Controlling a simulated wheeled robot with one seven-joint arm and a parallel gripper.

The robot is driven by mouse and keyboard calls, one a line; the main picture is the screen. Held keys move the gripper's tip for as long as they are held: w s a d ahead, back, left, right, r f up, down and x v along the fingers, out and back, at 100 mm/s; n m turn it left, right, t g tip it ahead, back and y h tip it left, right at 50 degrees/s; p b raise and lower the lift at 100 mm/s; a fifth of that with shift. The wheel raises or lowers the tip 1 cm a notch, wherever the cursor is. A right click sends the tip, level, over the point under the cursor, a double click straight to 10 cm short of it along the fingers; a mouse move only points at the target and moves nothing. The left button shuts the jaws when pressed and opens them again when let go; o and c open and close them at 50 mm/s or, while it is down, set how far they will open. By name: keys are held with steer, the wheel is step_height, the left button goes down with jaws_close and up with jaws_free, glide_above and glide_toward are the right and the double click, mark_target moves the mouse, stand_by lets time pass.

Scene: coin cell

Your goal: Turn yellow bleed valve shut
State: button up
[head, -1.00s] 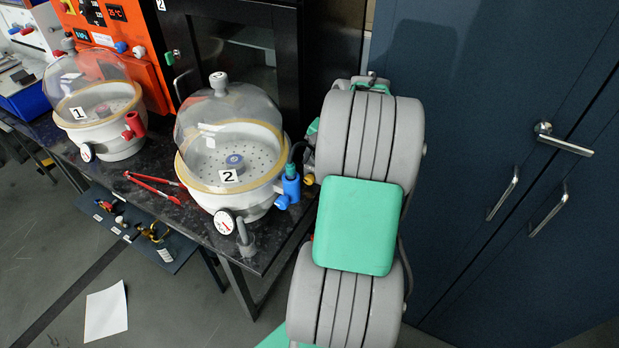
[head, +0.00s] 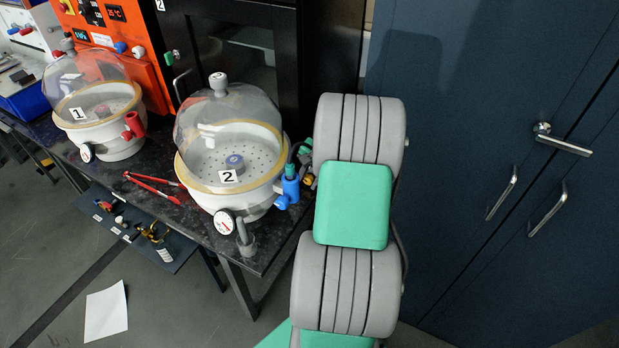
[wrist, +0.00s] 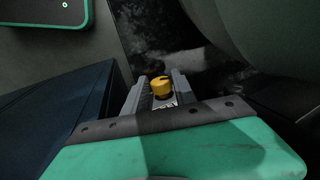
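The yellow bleed valve knob (wrist: 159,87) shows in the wrist view between the two fingers of my gripper (wrist: 160,88). The fingers stand apart on either side of it, with little room around it. I cannot tell whether either finger touches it. A dark mark lies on the knob's top, and a pale labelled plate shows just below it. In the head view a small part of the yellow knob (head: 308,180) shows at the right of bell jar 2 (head: 228,140), beside the blue fitting (head: 291,188). My arm hides the gripper there.
Bell jar 1 (head: 95,95) stands left on the dark bench (head: 160,210). Red tongs (head: 152,188) lie between the jars. A gauge (head: 225,222) is at jar 2's front. A black cabinet (head: 235,50) stands behind, and blue cabinets (head: 470,150) to the right.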

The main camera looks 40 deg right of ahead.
jaws_close()
steer(key=shift+w+a+g, duration=0.1)
steer(key=shift+w+g, duration=0.05)
steer(key=shift+g, duration=0.35)
steer(key=shift+g+h, duration=0.3)
steer(key=shift+o, duration=2.1)
jaws_free()
